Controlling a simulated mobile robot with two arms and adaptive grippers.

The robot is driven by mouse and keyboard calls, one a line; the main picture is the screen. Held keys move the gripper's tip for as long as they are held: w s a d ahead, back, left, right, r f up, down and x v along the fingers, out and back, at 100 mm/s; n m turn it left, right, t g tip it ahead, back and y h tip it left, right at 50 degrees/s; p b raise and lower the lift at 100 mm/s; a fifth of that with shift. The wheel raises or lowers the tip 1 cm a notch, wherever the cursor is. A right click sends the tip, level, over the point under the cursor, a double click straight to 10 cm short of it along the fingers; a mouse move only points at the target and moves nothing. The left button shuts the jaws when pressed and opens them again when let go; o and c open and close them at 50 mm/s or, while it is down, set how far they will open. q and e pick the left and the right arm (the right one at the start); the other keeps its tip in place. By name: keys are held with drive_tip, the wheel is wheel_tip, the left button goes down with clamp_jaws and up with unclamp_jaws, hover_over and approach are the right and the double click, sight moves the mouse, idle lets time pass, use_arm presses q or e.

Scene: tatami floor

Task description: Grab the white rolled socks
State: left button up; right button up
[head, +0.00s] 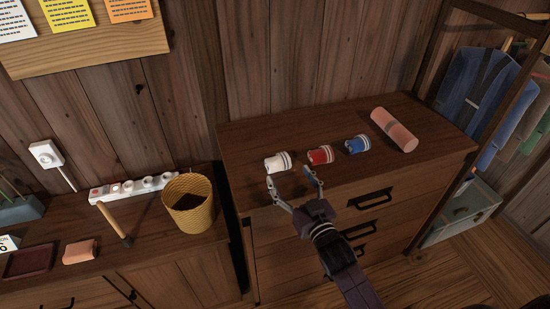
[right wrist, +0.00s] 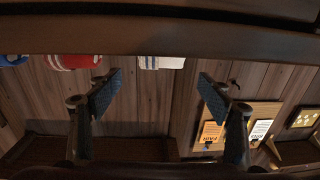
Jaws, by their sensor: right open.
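The white rolled socks (head: 277,162) lie on top of the wooden dresser (head: 240,140), near its front left, with dark stripes at one end. Red rolled socks (head: 319,155) and blue rolled socks (head: 357,145) lie in a row to their right. My right gripper (head: 290,180) is open and empty at the dresser's front edge, just in front of the white socks. In the right wrist view, the white socks (right wrist: 161,62) show beyond and between the open fingers (right wrist: 158,93), apart from them. My left gripper is not in view.
A pink roll (head: 394,130) lies farther right on the dresser. A lower cabinet on the left carries a yellow wicker basket (head: 190,205), a power strip (head: 130,188) and a wooden-handled tool (head: 114,223). A clothes rack stands at the right.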

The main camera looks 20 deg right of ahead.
sight(280, 163)
drive_tip(key=shift+w+r, duration=0.1)
drive_tip(key=shift+w, duration=0.4)
drive_tip(key=shift+w+a, duration=0.1)
drive_tip(key=shift+w, duration=0.2)
drive_tip(key=shift+w+a+r+p, duration=0.15)
drive_tip(key=shift+w+p, duration=0.45)
drive_tip(key=shift+w, duration=0.4)
drive_tip(key=shift+w+a, duration=0.1)
drive_tip(key=shift+w, duration=1)
drive_tip(key=shift+w+p, duration=0.3)
drive_tip(key=shift+w, duration=0.05)
drive_tip(key=shift+w+a+f, duration=0.1)
drive_tip(key=shift+w+f, duration=0.1)
drive_tip(key=shift+w, duration=0.05)
drive_tip(key=c, duration=1)
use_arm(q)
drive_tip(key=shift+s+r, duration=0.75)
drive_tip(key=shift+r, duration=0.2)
